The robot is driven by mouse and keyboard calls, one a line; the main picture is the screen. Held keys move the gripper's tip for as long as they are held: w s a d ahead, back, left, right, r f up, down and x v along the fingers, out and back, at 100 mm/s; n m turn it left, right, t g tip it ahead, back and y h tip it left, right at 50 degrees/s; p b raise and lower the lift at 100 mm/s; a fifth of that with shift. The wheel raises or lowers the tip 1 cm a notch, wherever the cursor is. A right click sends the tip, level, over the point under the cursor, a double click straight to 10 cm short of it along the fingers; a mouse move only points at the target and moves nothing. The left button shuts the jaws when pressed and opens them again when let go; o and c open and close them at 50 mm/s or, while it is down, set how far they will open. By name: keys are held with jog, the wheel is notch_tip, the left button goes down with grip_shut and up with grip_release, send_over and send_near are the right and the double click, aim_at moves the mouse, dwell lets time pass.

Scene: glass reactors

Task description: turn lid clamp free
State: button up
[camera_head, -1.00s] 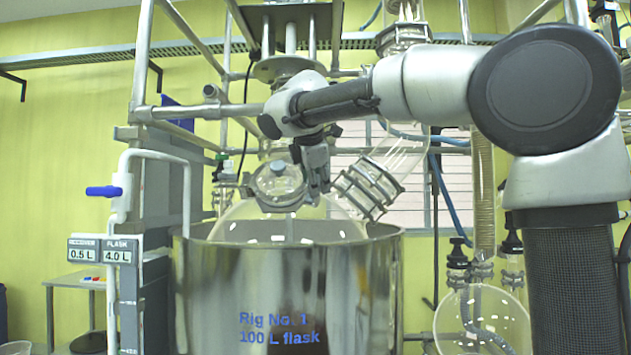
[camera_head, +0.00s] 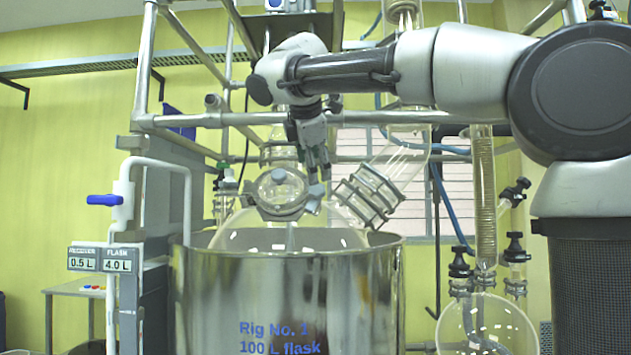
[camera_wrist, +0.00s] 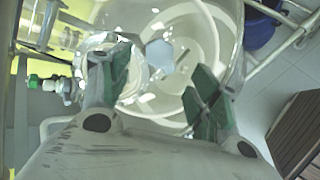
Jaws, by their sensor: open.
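A round glass port with a metal lid clamp (camera_head: 262,211) around it sits on top of the big glass flask (camera_head: 235,239). A pale blue-grey knob (camera_head: 279,175) stands on the lid. A small grey clamp part (camera_head: 315,193) juts out at the ring's right side. My gripper (camera_head: 318,177) points down just above that part. In the wrist view my gripper (camera_wrist: 157,80) is open, with nothing visibly held. The pale blue knob (camera_wrist: 160,56) shows between and beyond the fingers. Whether a finger touches the clamp cannot be told.
The flask sits in a shiny steel vessel (camera_head: 285,290). A flanged glass neck (camera_head: 370,194) rises close to the right of my gripper. A metal frame rail (camera_head: 205,120) runs behind my arm. A valve with a blue handle (camera_head: 104,200) stands at the left.

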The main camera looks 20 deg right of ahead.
jog(key=v, duration=0.3)
dwell(0.5)
jog(key=a+f+m+g+y, duration=0.1)
jog(key=a+f+m+y, duration=0.2)
jog(key=f, duration=0.6)
jog(key=s+d+f+m+g, duration=0.1)
jog(key=s+d+f+m, duration=0.15)
jog(key=f, duration=0.35)
jog(key=s+d+f+m+g, duration=0.2)
jog(key=s+f, duration=0.1)
jog(key=f, duration=0.3)
jog(key=s+d+f+m+g, duration=0.1)
jog(key=s+d+f+m, duration=0.9)
jog(key=s+d+f, duration=0.7)
jog(key=shift+s+f+m+y, duration=0.3)
jog(key=shift+s+m+y, duration=0.1)
jog(key=shift+s, duration=0.95)
